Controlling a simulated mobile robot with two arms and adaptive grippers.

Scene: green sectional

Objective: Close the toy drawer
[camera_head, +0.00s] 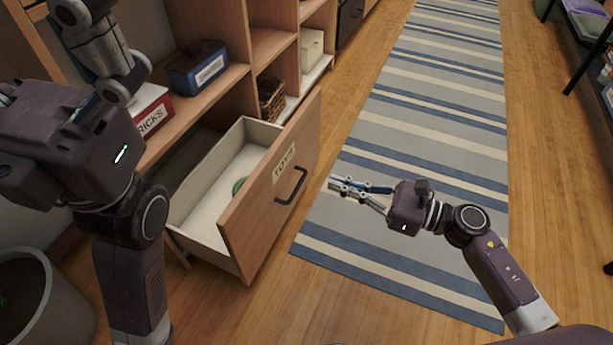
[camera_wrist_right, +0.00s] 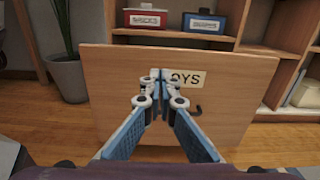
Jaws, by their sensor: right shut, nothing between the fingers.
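The toy drawer (camera_head: 262,200) is pulled out of the wooden shelf unit, with a "TOYS" label and a dark handle (camera_head: 291,186) on its front. A green item (camera_head: 239,186) lies inside, partly hidden by the drawer front. My right gripper (camera_head: 333,183) is shut and empty, in front of the drawer front and to the right of the handle. In the right wrist view, the drawer front (camera_wrist_right: 100,95) lies straight ahead, and the gripper's fingers (camera_wrist_right: 160,80) cover part of the label. My left arm stands at the left; its gripper's fingers are not clearly visible.
The shelf (camera_head: 270,45) holds a blue box (camera_head: 197,68), a red "BRICKS" box (camera_head: 152,112) and a wicker basket (camera_head: 271,98). A grey pot (camera_head: 45,310) stands at the lower left. A striped rug (camera_head: 420,120) covers clear floor at the right.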

